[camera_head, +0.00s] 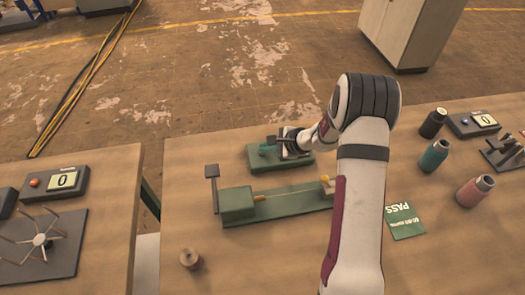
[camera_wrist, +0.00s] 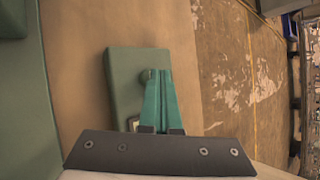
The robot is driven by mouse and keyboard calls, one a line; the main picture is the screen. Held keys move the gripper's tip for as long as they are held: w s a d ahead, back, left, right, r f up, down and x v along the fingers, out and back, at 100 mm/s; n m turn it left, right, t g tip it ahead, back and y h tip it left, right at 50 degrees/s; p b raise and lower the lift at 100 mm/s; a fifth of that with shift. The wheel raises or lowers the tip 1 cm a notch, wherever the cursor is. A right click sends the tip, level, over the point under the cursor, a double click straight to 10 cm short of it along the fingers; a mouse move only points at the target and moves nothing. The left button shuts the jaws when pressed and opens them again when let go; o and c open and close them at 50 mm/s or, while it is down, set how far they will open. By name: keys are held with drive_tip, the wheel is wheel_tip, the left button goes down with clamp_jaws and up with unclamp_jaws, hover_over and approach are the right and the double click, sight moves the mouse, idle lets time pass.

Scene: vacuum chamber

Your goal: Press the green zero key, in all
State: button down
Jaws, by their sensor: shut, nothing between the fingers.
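A green box-shaped counter (camera_head: 300,168) lies on the middle table behind the long green fixture. It also shows in the wrist view (camera_wrist: 124,70), with a corner of its display (camera_wrist: 134,123) visible beside the fingers. My gripper (camera_head: 266,151) is over the counter's left part, its teal fingers shut and empty. In the wrist view the fingertips (camera_wrist: 156,74) are over or at a small round greenish key (camera_wrist: 146,75), which they partly cover. I cannot tell whether they touch it.
The long green fixture (camera_head: 285,204) with a post lies in front of the counter. A spool (camera_head: 190,259) and a green PASS card (camera_head: 404,221) are on the table. Bottles (camera_head: 434,155) and another counter (camera_head: 473,124) stand right. A red-key counter (camera_head: 55,183) is on the left table.

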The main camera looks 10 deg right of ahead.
sight(266, 153)
drive_tip(key=shift+r, duration=0.6)
drive_tip(key=shift+r, duration=0.1)
drive_tip(key=shift+r, duration=2.4)
drive_tip(key=s+a+r+n+g+y, duration=0.1)
drive_tip(key=s+a+r+n+g, duration=0.1)
drive_tip(key=s+a+r+n, duration=0.45)
drive_tip(key=s+a+r+n+g+h, duration=0.1)
drive_tip(key=s+a+r+n+g, duration=0.15)
drive_tip(key=s, duration=0.65)
drive_tip(key=s+a+r+n+g, duration=0.1)
drive_tip(key=s+r, duration=0.3)
drive_tip(key=s, duration=0.4)
drive_tip(key=s+d+n+h, duration=0.1)
drive_tip(key=s+d+h, duration=0.1)
drive_tip(key=s, duration=0.5)
drive_tip(key=s+d+f+n+g+h, duration=0.1)
drive_tip(key=s+d+n+h, duration=0.1)
drive_tip(key=s, duration=0.5)
drive_tip(key=shift+d+f, duration=0.25)
drive_tip(key=shift+d, duration=0.3)
